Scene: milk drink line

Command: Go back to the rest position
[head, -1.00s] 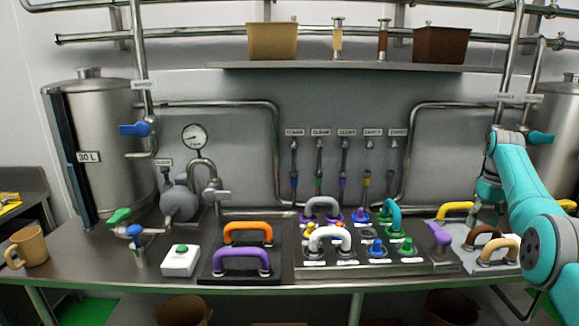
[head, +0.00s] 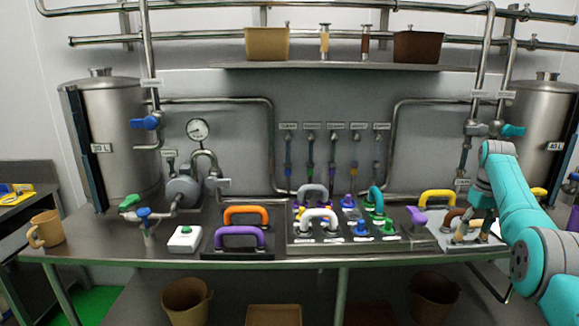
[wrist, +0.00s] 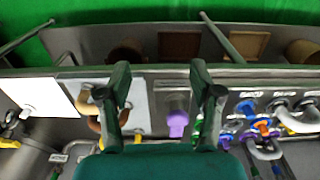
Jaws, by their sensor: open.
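My gripper (head: 472,234) hangs at the right end of the steel bench, in front of the white plate with the brown and tan handles, and partly hides them. In the wrist view my gripper (wrist: 160,75) has its two dark fingers wide apart. The brown handle (wrist: 97,121) shows beside the left finger in the wrist view. The purple lever (wrist: 177,122) shows lower, between the fingers in the picture. I cannot tell the exact height of my gripper above the plate.
A yellow handle (head: 437,197) stands behind the plate. The panel with coloured knobs and a white handle (head: 319,217) lies left of the arm. A steel tank (head: 541,110) stands at the back right. Bins (head: 186,299) sit below the bench.

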